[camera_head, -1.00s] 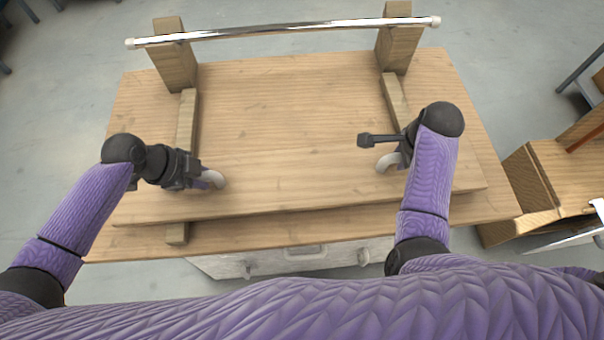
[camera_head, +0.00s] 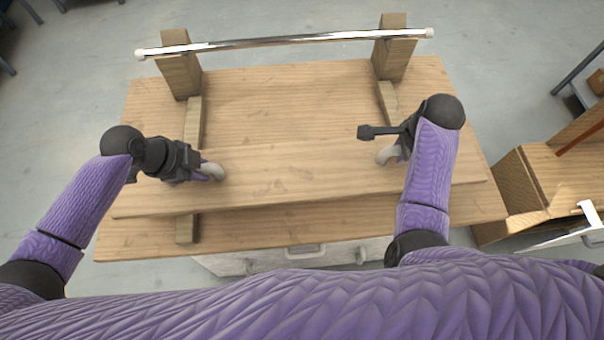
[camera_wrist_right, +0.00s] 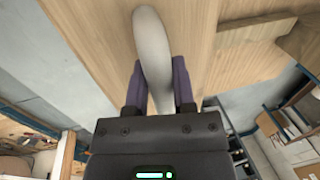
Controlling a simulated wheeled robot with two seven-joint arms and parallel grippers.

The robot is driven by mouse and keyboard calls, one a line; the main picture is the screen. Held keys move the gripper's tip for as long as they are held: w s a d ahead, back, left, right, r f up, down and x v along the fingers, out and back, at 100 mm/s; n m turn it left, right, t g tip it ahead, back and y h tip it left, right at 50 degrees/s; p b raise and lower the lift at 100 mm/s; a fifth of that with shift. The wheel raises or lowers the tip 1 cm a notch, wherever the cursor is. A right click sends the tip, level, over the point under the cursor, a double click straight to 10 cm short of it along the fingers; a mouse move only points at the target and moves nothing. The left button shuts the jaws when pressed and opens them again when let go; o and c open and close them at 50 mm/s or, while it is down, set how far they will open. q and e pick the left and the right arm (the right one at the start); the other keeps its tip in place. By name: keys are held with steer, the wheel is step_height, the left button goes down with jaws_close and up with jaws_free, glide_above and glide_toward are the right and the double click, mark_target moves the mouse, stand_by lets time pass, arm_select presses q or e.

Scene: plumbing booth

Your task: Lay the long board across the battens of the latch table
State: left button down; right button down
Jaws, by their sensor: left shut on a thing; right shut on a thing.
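The long board (camera_head: 290,185) is a pale wooden plank that spans from left to right over the near part of the latch table (camera_head: 280,90). It crosses over the left batten (camera_head: 193,120) and the right batten (camera_head: 388,100) and appears raised above them; the gap is hard to judge. My left gripper (camera_head: 208,172) is shut on the board's left pale curved handle. My right gripper (camera_head: 392,152) is shut on its right handle, which also shows between the fingers in the right wrist view (camera_wrist_right: 152,45). The left batten's near end (camera_head: 186,231) sticks out below the board.
A chrome bar (camera_head: 290,40) rests on two wooden uprights (camera_head: 180,75) at the table's far side. A light drawer unit (camera_head: 290,257) sits under the near edge. Wooden furniture (camera_head: 520,190) stands at the right. The tabletop beyond the board is clear.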

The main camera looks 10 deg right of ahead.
stand_by(0.5)
